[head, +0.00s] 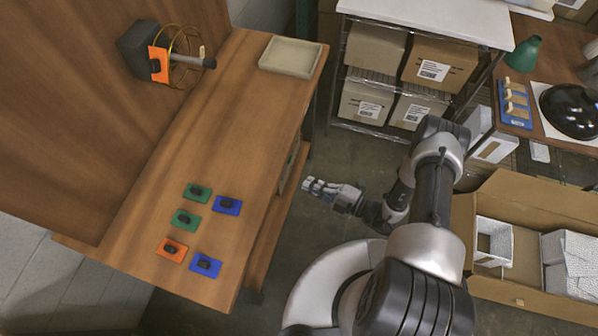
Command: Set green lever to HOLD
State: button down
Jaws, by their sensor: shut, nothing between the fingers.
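No part that I can surely call the green lever shows, and no HOLD marking is readable. Two green plates with black knobs lie on the wooden bench, one farther (204,198) and one nearer (179,224). A narrow, partly hidden pale and greenish panel (288,168) is on the bench's right side. A blue board (513,118) with several tan, lever-like pieces (514,99) lies on the right-hand table; their details are too small to tell. My gripper (309,186) is shut and empty, over the floor just right of the bench, apart from the plates.
Two blue plates (235,211) and an orange plate (164,254) share the bench (150,225). A beige tray (290,57) sits at its far end. A wheel device (183,57) is on the wooden wall. Shelved boxes (440,65), a green shade (523,53) and a large carton (535,205) stand right.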

jog(key=w+a+f+b, duration=0.2)
jog(key=w+a+f, duration=0.1)
jog(key=w+a, duration=0.3)
jog(key=shift+w+a+b, duration=0.3)
jog(key=shift+w+a, duration=0.1)
jog(key=shift+w, duration=0.8)
